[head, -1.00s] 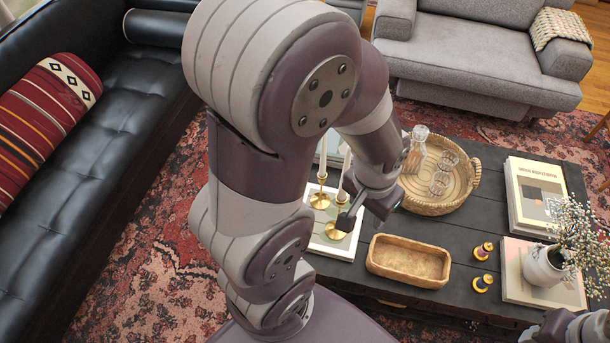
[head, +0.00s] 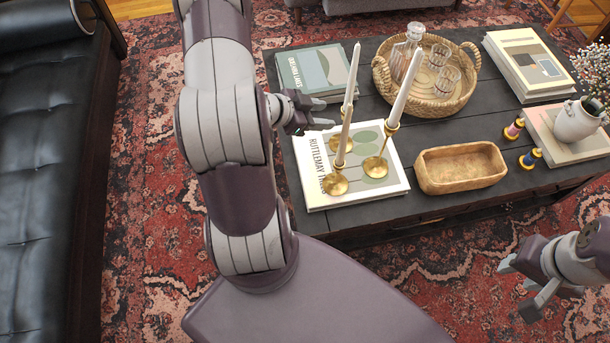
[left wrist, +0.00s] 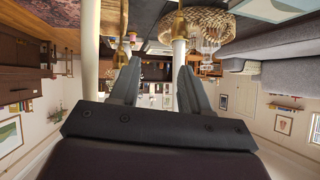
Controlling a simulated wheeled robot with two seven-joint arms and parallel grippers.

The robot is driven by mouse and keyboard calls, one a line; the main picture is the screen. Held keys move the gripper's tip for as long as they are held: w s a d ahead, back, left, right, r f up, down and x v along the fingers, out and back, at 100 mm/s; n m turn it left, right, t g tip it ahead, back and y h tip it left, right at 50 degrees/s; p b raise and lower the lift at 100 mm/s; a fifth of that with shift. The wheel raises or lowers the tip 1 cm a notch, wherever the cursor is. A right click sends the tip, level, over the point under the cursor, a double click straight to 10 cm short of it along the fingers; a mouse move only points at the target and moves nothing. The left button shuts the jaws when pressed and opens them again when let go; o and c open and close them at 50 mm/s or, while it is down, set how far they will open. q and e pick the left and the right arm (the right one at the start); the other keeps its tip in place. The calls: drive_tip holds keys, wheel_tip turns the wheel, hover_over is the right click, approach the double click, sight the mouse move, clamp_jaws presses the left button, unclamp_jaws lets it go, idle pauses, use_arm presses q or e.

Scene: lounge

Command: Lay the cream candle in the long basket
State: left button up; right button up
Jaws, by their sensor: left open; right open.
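Three pale, cream-white candles stand upright in brass holders on a white book: a right one (head: 406,88), a back one (head: 353,75) and a front one (head: 343,142). I cannot tell their shades apart. The long basket (head: 430,187), tan and rectangular, lies empty to their right. My left gripper (head: 323,113) is open and empty, just left of the back and front candles, fingers pointing right. In the left wrist view, pale candles show beyond the open fingers (left wrist: 154,75), one near the right finger (left wrist: 180,52). My right gripper (head: 520,288) is open and empty, right of and below the table.
A round wicker basket (head: 437,108) with a decanter and glasses stands behind the candles. Book stacks (head: 313,72) lie at the back left and right. Two small spools (head: 530,158) and a white vase (head: 578,122) are right of the long basket.

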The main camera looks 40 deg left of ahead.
sight(342, 146)
use_arm(q)
drive_tip(key=s+d+f+m+t+h+b, duration=0.1)
drive_tip(key=s+d+f+t+h+b, duration=0.25)
drive_tip(key=s+h, duration=0.4)
drive_tip(key=shift+y, duration=0.45)
drive_tip(key=x, duration=0.7)
drive_tip(key=shift+w+r, duration=0.15)
drive_tip(key=shift+w, duration=0.05)
use_arm(e)
wheel_tip(342, 146, down, 7)
drive_tip(key=shift+s, duration=0.15)
use_arm(q)
drive_tip(key=shift+c, duration=0.3)
use_arm(e)
drive_tip(key=shift+d, duration=0.1)
use_arm(q)
clamp_jaws()
